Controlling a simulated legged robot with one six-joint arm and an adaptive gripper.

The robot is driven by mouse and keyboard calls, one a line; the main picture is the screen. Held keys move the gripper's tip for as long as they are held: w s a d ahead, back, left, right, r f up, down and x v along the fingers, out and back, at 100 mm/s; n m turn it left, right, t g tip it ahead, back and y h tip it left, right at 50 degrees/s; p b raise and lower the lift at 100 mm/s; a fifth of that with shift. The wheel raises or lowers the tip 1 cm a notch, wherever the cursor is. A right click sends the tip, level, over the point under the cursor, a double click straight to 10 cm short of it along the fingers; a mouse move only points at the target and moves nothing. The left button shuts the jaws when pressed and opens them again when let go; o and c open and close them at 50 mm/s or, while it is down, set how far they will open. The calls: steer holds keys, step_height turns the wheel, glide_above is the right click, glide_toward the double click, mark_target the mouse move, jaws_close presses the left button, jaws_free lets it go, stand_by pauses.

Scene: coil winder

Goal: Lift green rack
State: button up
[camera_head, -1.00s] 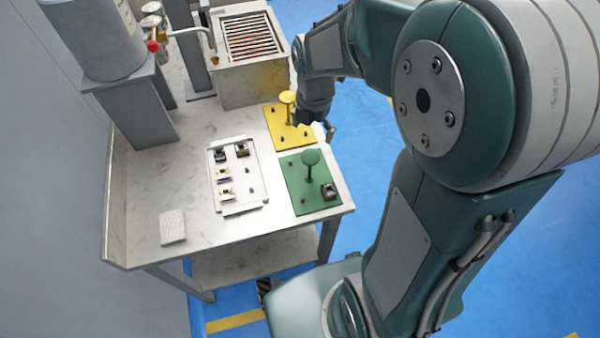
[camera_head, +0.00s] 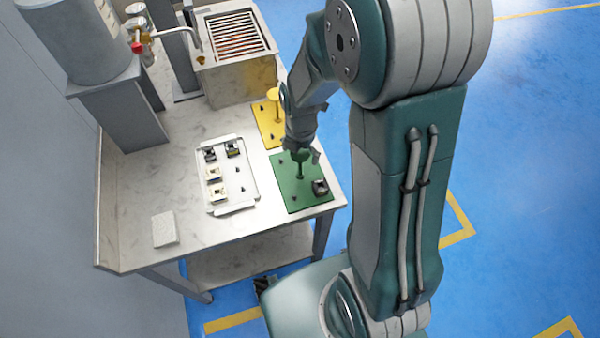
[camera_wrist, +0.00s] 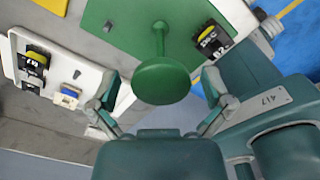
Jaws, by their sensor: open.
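The green rack (camera_head: 292,196) is a flat plate on the near right corner of the table, with an upright post topped by a round green knob (camera_wrist: 161,81). A dark block (camera_head: 320,187) sits on its near right part; it also shows in the wrist view (camera_wrist: 211,40). My gripper (camera_head: 301,155) is over the rack at its knob. In the wrist view my gripper (camera_wrist: 163,103) is open, with one finger on each side of the knob and visible gaps. The arm hides part of the rack's far edge in the head view.
A yellow rack (camera_head: 266,126) with its own post stands just behind the green one. A white tray (camera_head: 247,206) holding several small blocks lies to the left. A white block (camera_head: 164,229) lies near the front left. A machine with a grille (camera_head: 236,75) stands at the back.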

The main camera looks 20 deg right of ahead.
steer(key=c, duration=1.3)
steer(key=shift+r, duration=0.15)
